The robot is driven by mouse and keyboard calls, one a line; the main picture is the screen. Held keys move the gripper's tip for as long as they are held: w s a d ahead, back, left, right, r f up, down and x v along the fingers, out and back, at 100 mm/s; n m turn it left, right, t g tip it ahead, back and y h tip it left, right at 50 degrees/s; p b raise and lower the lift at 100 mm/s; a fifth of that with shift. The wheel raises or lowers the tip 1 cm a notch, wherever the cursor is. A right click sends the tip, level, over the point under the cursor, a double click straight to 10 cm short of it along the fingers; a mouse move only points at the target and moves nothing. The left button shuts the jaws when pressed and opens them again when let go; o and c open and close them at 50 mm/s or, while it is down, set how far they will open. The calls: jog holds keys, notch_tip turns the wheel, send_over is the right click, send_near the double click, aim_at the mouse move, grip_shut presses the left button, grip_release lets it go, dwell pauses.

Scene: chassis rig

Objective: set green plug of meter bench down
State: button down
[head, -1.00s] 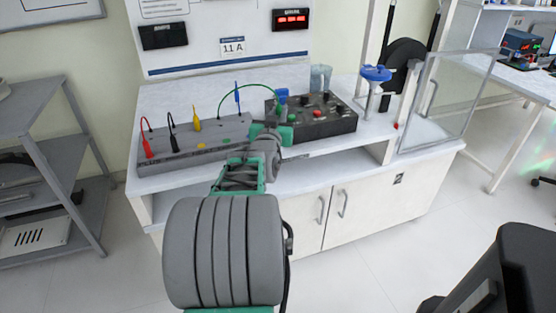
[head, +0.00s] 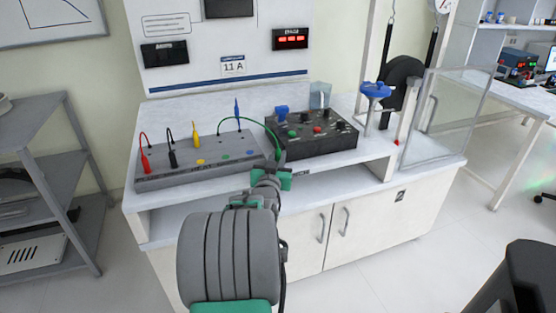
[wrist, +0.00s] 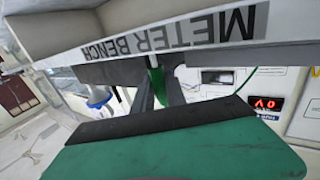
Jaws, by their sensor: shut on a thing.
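My gripper (head: 279,165) is at the front edge of the meter bench (head: 335,160), between the grey socket panel and the black control box. It is shut on the green plug (head: 279,154), which also shows between the fingers in the wrist view (wrist: 158,85). A green cable (head: 262,122) arcs from the plug back to the grey panel (head: 170,178). The wrist view shows the METER BENCH label (wrist: 150,38) upside down, close to my gripper.
Red (head: 145,160), black (head: 172,157), yellow (head: 195,135) and blue (head: 237,110) plugs stand on the panel. The black control box (head: 325,137) lies just right of my gripper. A blue-topped stand (head: 375,90) and a clear screen (head: 440,115) are farther right.

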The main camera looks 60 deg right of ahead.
jog(key=shift+f+b, duration=0.3)
jog(key=c, duration=1.4)
grip_release()
jog(key=shift+r, duration=0.1)
jog(key=shift+o, duration=0.2)
jog(key=shift+r+p, duration=0.1)
jog(key=shift+p, duration=0.25)
